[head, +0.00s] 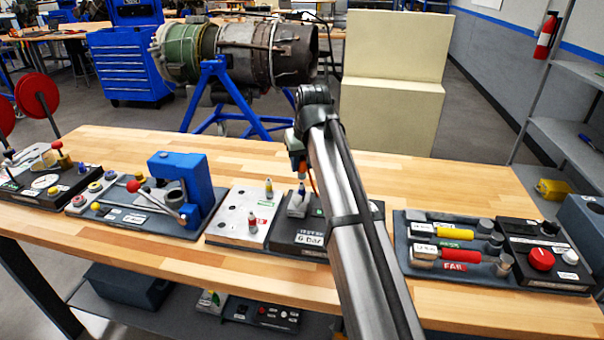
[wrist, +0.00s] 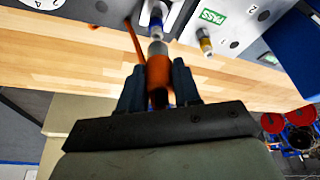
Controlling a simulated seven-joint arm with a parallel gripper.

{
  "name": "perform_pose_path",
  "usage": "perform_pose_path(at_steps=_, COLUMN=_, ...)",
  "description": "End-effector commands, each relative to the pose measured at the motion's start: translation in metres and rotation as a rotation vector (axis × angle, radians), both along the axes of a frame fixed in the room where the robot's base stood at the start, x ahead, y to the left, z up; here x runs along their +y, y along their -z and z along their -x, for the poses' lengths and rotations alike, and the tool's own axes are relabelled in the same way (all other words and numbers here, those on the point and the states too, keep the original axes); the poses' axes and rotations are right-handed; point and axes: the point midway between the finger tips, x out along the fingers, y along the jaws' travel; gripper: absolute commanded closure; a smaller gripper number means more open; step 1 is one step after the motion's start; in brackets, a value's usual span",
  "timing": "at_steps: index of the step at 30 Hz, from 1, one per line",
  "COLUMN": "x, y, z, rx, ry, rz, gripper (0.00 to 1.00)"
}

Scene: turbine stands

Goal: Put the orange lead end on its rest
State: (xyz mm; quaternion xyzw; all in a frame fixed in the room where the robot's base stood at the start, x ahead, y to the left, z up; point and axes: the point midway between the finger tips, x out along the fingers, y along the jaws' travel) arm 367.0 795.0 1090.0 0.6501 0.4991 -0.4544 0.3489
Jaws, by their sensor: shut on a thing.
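My gripper (wrist: 157,83) is shut on the orange lead end (wrist: 158,70), which has a grey metal tip. The tip points up in the wrist view, close to a blue-and-white fitting (wrist: 156,20); I cannot tell whether they touch. A thin orange cable (wrist: 134,38) runs beside it. In the head view my gripper (head: 299,160) is above the dark test box (head: 298,238), partly hidden by my arm, and a bit of the orange lead (head: 313,179) shows. A pale holder (head: 298,204) stands on that box just below. I cannot tell which part is the rest.
A light panel (head: 226,215) with small coloured-tip fittings stands left of the box. A blue clamp fixture (head: 196,185) is farther left. A tray with yellow and red cylinders (head: 450,278) is at the right. Bare wooden bench (head: 440,185) lies behind.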

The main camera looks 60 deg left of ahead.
Motion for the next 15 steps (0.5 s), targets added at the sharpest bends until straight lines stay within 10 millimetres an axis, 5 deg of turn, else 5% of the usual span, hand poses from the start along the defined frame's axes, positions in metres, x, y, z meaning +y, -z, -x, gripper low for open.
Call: perform_pose_path(at_steps=15, x=-0.0008, y=-0.0092, z=-0.0009, rx=0.0, ry=0.0, rz=0.001, gripper=1.0)
